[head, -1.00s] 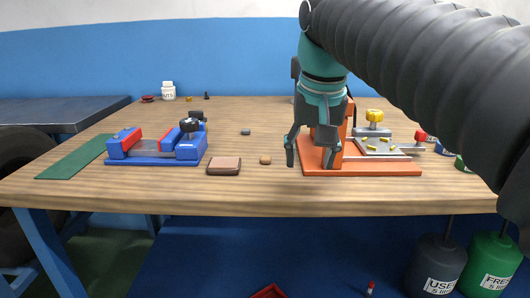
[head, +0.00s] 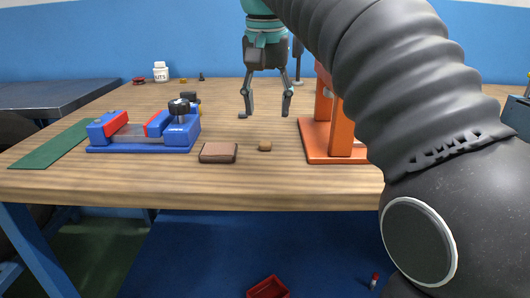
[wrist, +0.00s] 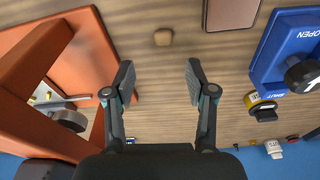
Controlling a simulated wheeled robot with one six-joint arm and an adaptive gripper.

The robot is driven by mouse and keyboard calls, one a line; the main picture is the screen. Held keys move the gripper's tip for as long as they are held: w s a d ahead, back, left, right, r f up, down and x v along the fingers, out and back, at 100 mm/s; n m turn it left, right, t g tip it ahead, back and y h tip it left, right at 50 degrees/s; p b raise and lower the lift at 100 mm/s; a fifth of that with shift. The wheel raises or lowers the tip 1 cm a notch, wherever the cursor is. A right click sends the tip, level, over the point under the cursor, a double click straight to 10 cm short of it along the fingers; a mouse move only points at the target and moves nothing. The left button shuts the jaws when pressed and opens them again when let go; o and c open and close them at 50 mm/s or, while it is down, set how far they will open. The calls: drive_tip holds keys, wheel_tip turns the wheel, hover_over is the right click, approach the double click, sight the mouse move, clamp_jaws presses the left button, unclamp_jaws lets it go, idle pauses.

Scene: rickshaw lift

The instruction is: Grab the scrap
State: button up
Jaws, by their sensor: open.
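A small tan-brown piece (head: 265,146), which looks like scrap, lies on the wooden bench between a brown block and an orange frame. It also shows in the wrist view (wrist: 163,37), ahead of the fingertips and roughly midway between them. My gripper (head: 267,112) points down above the bench, open and empty. Its fingers (wrist: 160,78) are wide apart and touch neither piece.
A brown block (head: 218,152) lies left of the tan piece. A blue vise (head: 145,145) with red jaws stands farther left, beside a green mat (head: 52,145). The orange frame (head: 342,140) stands close on the right. A red bin (head: 268,287) is on the floor.

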sight(265, 143)
drive_tip(key=shift+w+a+f+b, duration=0.15)
drive_tip(key=shift+f+b, duration=0.4)
drive_tip(key=shift+f, duration=1.3)
drive_tip(key=shift+w+a+f+b, duration=0.15)
drive_tip(key=shift+f+b, duration=0.35)
drive_tip(key=shift+f, duration=1.35)
drive_tip(key=shift+d, duration=0.1)
drive_tip(key=c, duration=0.8)
